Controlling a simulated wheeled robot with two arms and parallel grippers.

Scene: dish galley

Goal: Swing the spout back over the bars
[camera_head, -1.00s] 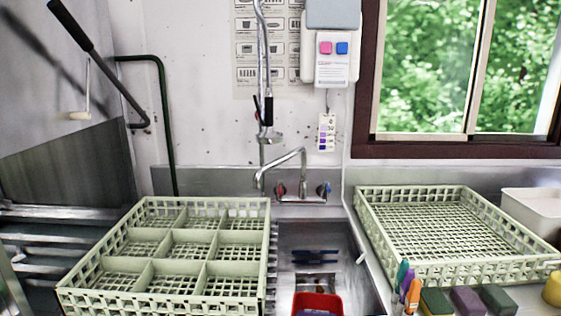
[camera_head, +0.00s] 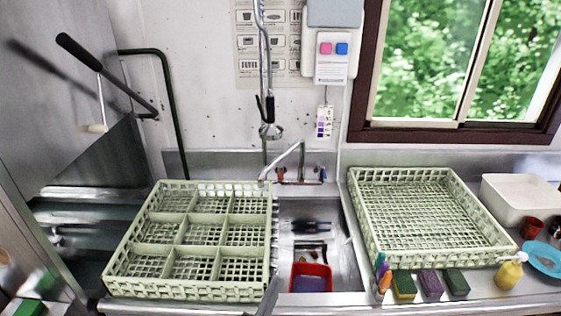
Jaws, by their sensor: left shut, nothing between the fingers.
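The chrome spout (camera_head: 284,160) rises from the tap at the back wall and bends down to the left. In the picture its tip lies by the back right corner of the green divided rack (camera_head: 187,249); I cannot tell its depth over it. The red tap handle (camera_head: 281,174) and the blue one (camera_head: 322,174) flank its base. Metal bars (camera_head: 275,235) show as a narrow strip between the rack and the sink basin (camera_head: 340,262); the rack hides any others there. I make out neither my left nor my right gripper.
A spray head (camera_head: 268,131) hangs behind the spout. A red tub (camera_head: 311,270) and dark utensils lie in the basin. An open green rack (camera_head: 425,216) stands right, with pens, sponges (camera_head: 430,284) and a yellow bottle (camera_head: 510,272) in front. A long-handled lever (camera_head: 105,75) is at left.

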